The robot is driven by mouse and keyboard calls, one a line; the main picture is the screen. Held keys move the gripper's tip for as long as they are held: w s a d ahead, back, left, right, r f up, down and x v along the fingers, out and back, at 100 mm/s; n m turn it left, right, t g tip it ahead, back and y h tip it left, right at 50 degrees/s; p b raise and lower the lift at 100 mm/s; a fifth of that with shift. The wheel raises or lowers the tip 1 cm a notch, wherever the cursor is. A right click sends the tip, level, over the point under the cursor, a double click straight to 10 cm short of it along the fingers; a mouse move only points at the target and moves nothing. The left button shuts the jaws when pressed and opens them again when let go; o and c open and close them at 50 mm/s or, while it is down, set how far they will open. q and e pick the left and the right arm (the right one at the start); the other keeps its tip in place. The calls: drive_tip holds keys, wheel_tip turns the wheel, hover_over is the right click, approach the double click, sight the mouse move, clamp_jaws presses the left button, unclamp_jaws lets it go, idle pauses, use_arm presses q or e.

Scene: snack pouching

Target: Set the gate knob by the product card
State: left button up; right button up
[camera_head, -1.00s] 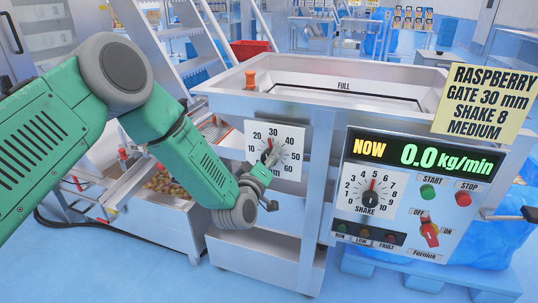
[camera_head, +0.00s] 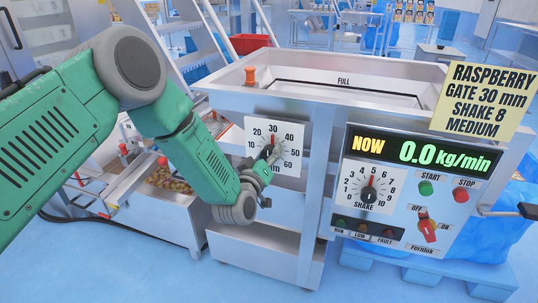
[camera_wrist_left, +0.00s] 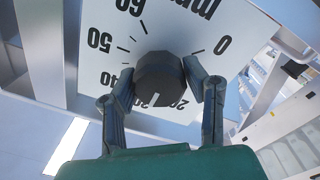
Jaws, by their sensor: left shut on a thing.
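The yellow product card (camera_head: 482,100) reads RASPBERRY, GATE 30 mm, SHAKE 8, MEDIUM. The white gate dial (camera_head: 289,137) on the machine front has numbers from 10 to 60, with 30 at the top. My left gripper (camera_head: 268,162) covers its lower part. In the left wrist view, my left gripper (camera_wrist_left: 165,88) has one finger on each side of the dark gate knob (camera_wrist_left: 160,77) and is shut on it. The knob's white mark points down in that upside-down view, roughly toward 30; a finger hides some numbers. My right gripper is not in view.
The control panel right of the gate dial has a SHAKE dial (camera_head: 368,187) pointing near 5, a green START button (camera_head: 426,188), a red STOP button (camera_head: 461,195) and a red switch (camera_head: 427,230). The display (camera_head: 421,152) reads 0.0 kg/min. A product-filled trough (camera_head: 168,180) stands left.

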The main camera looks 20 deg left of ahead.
use_arm(q)
drive_tip(key=o, duration=1.2)
drive_tip(key=shift+s+d+f, duration=0.15)
drive_tip(key=shift+s+f, duration=0.05)
drive_tip(key=shift+f, duration=0.25)
drive_tip(key=shift+c, duration=0.2)
drive_tip(key=shift+w+r, duration=0.1)
drive_tip(key=shift+r, duration=0.1)
drive_tip(key=s, duration=1.2)
drive_tip(key=shift+a+f, duration=0.2)
drive_tip(key=shift+a, duration=0.25)
